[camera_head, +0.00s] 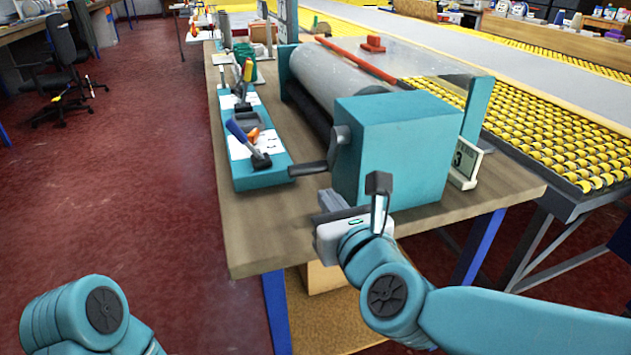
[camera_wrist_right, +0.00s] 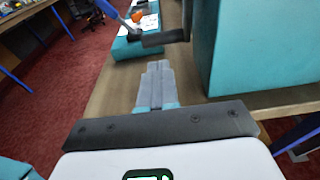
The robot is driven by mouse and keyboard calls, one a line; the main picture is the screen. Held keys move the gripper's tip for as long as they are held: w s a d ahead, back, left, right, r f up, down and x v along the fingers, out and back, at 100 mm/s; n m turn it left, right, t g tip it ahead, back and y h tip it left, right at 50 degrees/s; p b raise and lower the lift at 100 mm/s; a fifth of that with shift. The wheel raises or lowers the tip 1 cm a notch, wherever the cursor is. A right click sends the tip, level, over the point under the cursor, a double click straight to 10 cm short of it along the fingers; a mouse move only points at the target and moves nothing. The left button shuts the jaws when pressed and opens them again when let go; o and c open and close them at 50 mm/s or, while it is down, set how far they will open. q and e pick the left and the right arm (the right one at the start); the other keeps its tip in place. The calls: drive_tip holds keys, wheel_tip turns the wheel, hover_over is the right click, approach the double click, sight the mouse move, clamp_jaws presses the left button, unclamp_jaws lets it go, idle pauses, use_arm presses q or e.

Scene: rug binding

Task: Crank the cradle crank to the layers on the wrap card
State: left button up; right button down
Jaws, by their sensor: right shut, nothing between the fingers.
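The teal cradle (camera_head: 400,150) stands on the workbench, with a grey roller (camera_head: 345,80) behind its end box. The dark crank (camera_head: 308,169) is on the left side of the end box, its handle pointing left; it also shows at the top of the wrist view (camera_wrist_right: 165,38). The wrap card (camera_head: 467,160) stands right of the box and shows a 3. My right gripper (camera_head: 328,196) is shut and empty, near the bench's front edge, apart from the crank and nearer to me. Its closed fingers (camera_wrist_right: 155,72) point toward the crank. My left gripper is out of view.
A teal tray (camera_head: 262,178) with blue- and yellow-handled tools lies left of the roller. A red block (camera_head: 373,43) rests on the cradle's top plate. A yellow roller conveyor (camera_head: 560,140) runs at the right. The bench's front left corner (camera_head: 250,250) is clear.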

sight(307, 172)
drive_tip(key=x, duration=0.8)
drive_tip(key=shift+w+a, duration=0.1)
drive_tip(key=shift+w, duration=0.3)
